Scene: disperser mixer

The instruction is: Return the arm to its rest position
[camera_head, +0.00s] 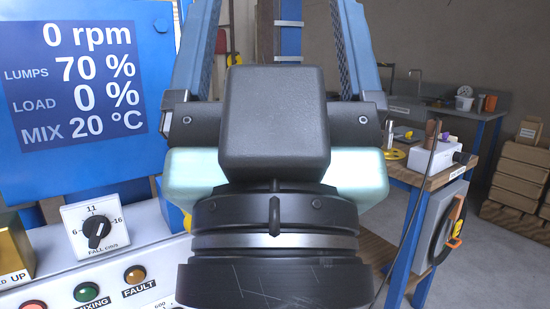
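My gripper (277,25) fills the middle of the view, close to the camera. Its dark wrist and black housing are at the bottom and centre. Two blue fingers with dark textured inner faces rise on either side, with a wide gap between them. Their tips are cut off by the top edge or hard to make out. I see nothing held between the fingers. The rest of my arm is mostly out of view below.
At left, a blue display (80,80) reads 0 rpm, lumps 70 %, load 0 %, mix 20 °C. Below is a white control panel (60,262) with a fall knob (97,231) and lamps. A cluttered wooden bench (436,178) stands at right, with open floor beyond.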

